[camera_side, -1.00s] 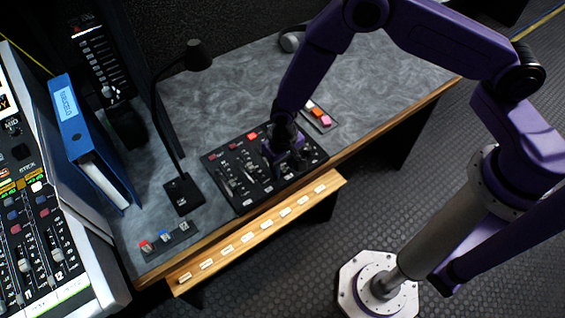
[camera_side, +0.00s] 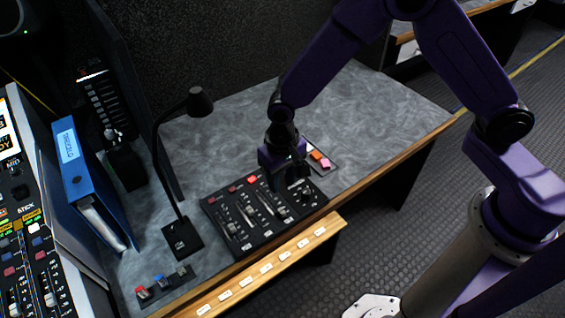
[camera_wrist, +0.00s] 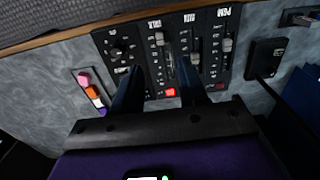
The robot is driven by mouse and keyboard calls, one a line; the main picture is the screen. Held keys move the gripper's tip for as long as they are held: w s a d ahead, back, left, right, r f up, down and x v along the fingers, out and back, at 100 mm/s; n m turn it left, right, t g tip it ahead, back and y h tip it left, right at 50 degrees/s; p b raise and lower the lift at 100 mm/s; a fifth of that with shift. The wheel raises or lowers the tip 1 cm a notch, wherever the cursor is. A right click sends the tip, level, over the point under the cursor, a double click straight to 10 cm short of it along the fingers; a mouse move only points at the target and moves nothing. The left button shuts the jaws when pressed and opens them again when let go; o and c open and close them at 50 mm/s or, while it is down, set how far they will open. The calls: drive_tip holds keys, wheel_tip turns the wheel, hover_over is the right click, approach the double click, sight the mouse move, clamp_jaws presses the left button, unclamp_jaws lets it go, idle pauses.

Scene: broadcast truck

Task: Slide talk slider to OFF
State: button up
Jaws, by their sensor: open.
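The black control panel (camera_side: 270,235) lies on the grey desk near its front edge. In the wrist view it shows several slider tracks with upside-down labels. The talk slider's knob (camera_wrist: 159,38) sits at the label end of its track, beside a round dial; a lit red button (camera_wrist: 170,92) is at the track's other end. My gripper (camera_side: 287,178) is above the back right part of the panel. In the wrist view my gripper (camera_wrist: 159,66) is open and empty, its fingers on either side of the talk track, with the knob beyond the tips. Whether they touch the panel I cannot tell.
A black gooseneck lamp (camera_side: 166,185) stands left of the panel. A blue binder (camera_side: 75,165) is farther left. A small strip with coloured blocks (camera_side: 317,156) lies right of my gripper. A wooden ledge (camera_side: 290,250) runs along the front. The right of the desk is clear.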

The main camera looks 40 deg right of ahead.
wheel_tip(320, 180, up, 5)
drive_tip(key=shift+f, duration=0.2)
idle(0.3)
drive_tip(key=s+d+r+n, duration=0.6)
drive_tip(key=s+d, duration=0.3)
drive_tip(key=s, duration=0.2)
drive_tip(key=s+d+r+n, duration=0.6)
drive_tip(key=s+d, duration=0.3)
drive_tip(key=s, duration=0.3)
drive_tip(key=shift+d+r+n, duration=0.2)
drive_tip(key=shift+r+n, duration=0.1)
drive_tip(key=shift+r, duration=0.25)
